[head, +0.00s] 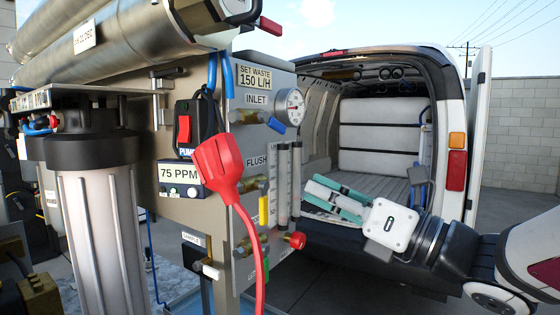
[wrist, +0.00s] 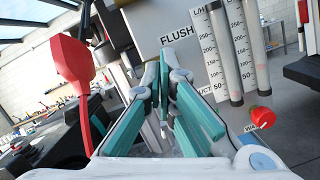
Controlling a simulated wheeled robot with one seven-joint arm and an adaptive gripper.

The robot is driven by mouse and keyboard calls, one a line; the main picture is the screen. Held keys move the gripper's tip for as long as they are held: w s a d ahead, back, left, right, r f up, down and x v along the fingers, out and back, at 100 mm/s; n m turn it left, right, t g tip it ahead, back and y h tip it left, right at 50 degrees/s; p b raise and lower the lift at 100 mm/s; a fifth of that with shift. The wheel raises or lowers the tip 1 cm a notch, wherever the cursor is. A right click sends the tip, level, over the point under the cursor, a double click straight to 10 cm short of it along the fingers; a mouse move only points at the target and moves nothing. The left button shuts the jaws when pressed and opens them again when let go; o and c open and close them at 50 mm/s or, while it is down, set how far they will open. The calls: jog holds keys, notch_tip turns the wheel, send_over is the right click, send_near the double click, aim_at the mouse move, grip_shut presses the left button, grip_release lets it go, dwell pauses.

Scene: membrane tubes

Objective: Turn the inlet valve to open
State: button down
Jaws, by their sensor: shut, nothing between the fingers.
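The inlet valve (head: 245,116) is on the grey panel (head: 280,75) in the head view, under the INLET label, left of a round gauge. A blue lever (head: 277,125) shows at its right end, below the gauge. My gripper (head: 311,188) has teal fingers and is to the right of the panel, lower than the inlet valve and apart from it. It is shut and empty. In the wrist view my fingers (wrist: 168,75) point at the panel below the FLUSH label (wrist: 177,36). The inlet valve does not show in the wrist view.
Clear flow tubes (head: 289,185) stand on the panel between my gripper and the valves, with a red knob (head: 296,240) below. A red plug (head: 218,160) and its cable hang in front of the panel's left part. An open van (head: 455,120) stands behind.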

aim_at(273, 123)
jog(key=w+a+r+p, duration=0.4)
jog(key=w+a+r, duration=0.1)
jog(key=w, duration=0.2)
jog(key=shift+a+r, duration=0.25)
jog(key=shift+r, duration=0.1)
jog(key=shift+w, duration=0.25)
